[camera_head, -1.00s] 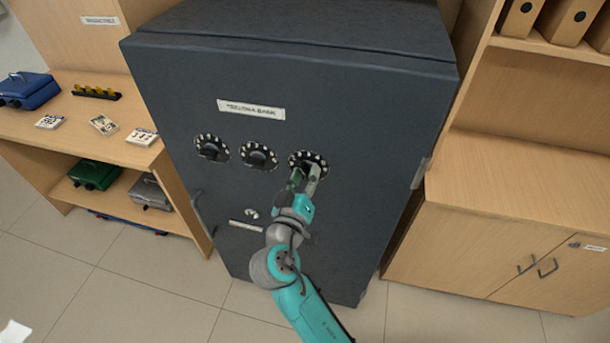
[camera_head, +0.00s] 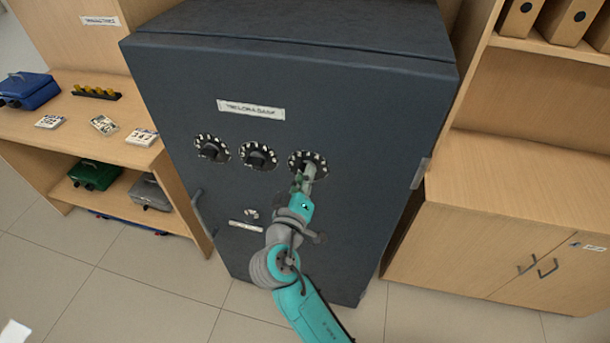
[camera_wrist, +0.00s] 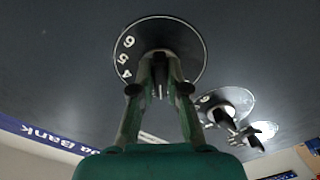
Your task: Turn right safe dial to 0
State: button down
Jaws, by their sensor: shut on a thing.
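The dark safe (camera_head: 330,105) stands upright with three round dials in a row on its front. The right dial (camera_head: 321,159) has white numbers around its rim. My gripper (camera_head: 307,178) is at this dial with its fingers shut on the knob. In the wrist view the right dial (camera_wrist: 188,38) fills the top middle, and the numbers 6, 5 and 4 show at its left. My gripper's fingers (camera_wrist: 159,82) cover its lower part and most of the knob. The dial's other numbers are hidden or too dark to read.
The middle dial (camera_head: 259,156) and left dial (camera_head: 211,148) sit left of my gripper. A small keyhole (camera_head: 251,214) and a handle (camera_head: 198,212) are lower on the safe. A wooden cabinet (camera_head: 480,230) stands right, a desk with cash boxes left. Tiled floor is clear in front.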

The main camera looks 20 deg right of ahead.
jog(key=shift+n, duration=4.5)
jog(key=c, duration=1.2)
grip_release()
jog(key=shift+o, duration=0.2)
jog(key=shift+s+a, duration=0.1)
jog(key=v, duration=1.1)
jog(key=shift+s+a, duration=0.2)
jog(key=shift+s, duration=0.15)
jog(key=shift+f, duration=0.1)
